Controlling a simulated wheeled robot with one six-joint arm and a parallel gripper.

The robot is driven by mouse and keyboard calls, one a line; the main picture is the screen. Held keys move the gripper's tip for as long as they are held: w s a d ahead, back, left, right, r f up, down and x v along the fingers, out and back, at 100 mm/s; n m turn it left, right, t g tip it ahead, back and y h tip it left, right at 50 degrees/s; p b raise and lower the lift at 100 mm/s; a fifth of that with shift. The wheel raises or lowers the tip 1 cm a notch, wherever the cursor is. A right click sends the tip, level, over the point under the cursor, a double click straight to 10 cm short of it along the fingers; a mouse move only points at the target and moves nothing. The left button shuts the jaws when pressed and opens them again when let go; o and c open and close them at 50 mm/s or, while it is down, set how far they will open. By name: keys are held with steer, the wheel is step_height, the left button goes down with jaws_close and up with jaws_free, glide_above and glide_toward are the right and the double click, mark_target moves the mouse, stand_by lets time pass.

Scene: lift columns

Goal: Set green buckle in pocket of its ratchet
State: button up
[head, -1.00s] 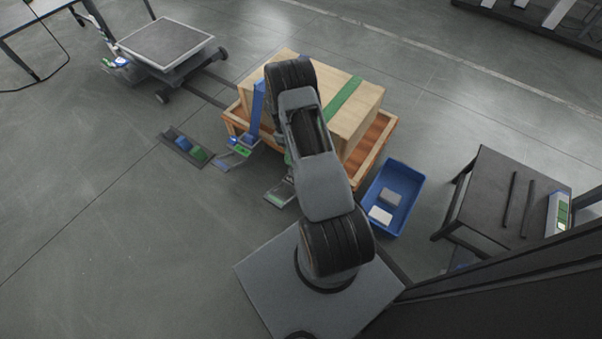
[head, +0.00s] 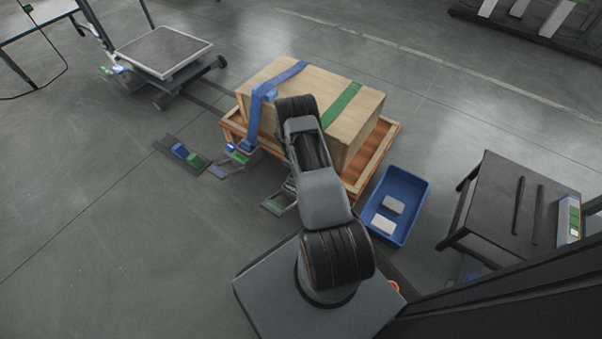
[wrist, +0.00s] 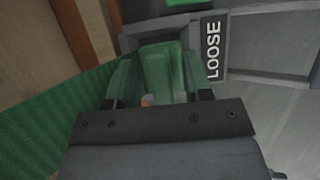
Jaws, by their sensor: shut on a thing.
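The green buckle (wrist: 160,65) is between the fingers of my gripper (wrist: 158,96) in the wrist view, and the gripper is shut on it. The green strap (wrist: 75,115) runs at the left of the buckle; in the head view it crosses the crate top (head: 343,104). A grey ratchet frame (wrist: 183,22), with a plate marked LOOSE (wrist: 213,50), lies just beyond the buckle. I cannot tell whether the buckle is inside its pocket. In the head view the green-marked ratchet (head: 277,203) shows partly beside my arm, which hides my gripper and the buckle.
A blue strap (head: 287,76) crosses the wooden crate (head: 318,92) down to another ratchet (head: 238,158). The crate rests on a wooden pallet (head: 384,143). A blue bin (head: 408,185) and dark table (head: 510,205) stand right. A dark tray (head: 170,146) with blocks lies left.

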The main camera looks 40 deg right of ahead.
steer(key=o, duration=1.1)
steer(key=shift+f, duration=0.25)
steer(key=shift+r, duration=0.1)
steer(key=w+a+r+t+p, duration=0.1)
steer(key=w+a+r+p, duration=0.15)
steer(key=r, duration=0.75)
steer(key=w+a+r+p, duration=0.2)
steer(key=w+r, duration=0.1)
steer(key=r, duration=0.7)
steer(key=s+a+r+m+t, duration=0.1)
steer(key=a+r, duration=0.2)
steer(key=r, duration=0.4)
steer(key=s+a+r+m+t, duration=0.1)
steer(key=s+a+r, duration=0.1)
steer(key=a+r, duration=0.35)
steer(key=s+a+r+m+t, duration=0.1)
steer(key=s+a+r, duration=0.3)
steer(key=s, duration=0.5)
steer(key=s+a+r+t+y, duration=0.1)
steer(key=s+a+r+t, duration=0.2)
steer(key=s+r, duration=0.6)
steer(key=shift+a+m, duration=0.4)
steer(key=shift+a, duration=0.7)
